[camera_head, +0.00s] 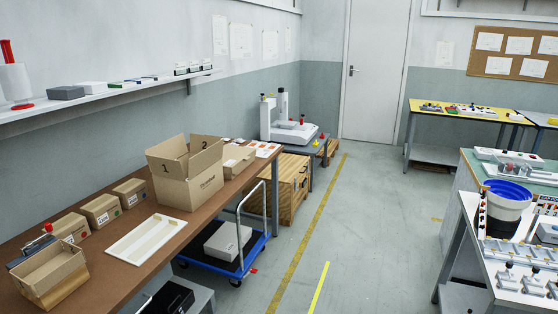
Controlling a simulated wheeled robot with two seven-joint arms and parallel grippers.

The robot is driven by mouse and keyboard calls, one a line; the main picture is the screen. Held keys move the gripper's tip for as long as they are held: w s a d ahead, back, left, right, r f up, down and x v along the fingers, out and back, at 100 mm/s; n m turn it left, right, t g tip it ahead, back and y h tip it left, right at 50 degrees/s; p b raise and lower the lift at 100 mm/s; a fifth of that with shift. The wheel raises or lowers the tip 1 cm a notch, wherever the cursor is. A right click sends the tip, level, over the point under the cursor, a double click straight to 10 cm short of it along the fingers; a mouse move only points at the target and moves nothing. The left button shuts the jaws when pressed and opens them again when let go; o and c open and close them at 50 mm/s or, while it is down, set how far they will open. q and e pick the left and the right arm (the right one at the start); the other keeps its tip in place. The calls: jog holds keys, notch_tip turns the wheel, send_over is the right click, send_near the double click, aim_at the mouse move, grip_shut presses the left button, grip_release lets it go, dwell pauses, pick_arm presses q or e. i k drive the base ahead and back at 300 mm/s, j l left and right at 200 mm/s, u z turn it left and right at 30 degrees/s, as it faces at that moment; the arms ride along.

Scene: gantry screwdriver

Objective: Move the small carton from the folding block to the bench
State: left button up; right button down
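A small open brown carton (50,277) stands at the near left end of the brown bench (105,275). Its top is open and its inside looks empty. I cannot make out a folding block under it or elsewhere. A larger open carton (190,180) with flaps marked 1 and 2 stands farther along the bench. Neither of my grippers is in view.
Several closed cartons (101,210) line the back of the bench. A white tray (147,238) lies in front of them. A blue trolley (226,260) with a grey box stands beside the bench. The floor aisle (350,250) is clear.

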aim_at(36, 267)
jog(key=u, duration=1.5)
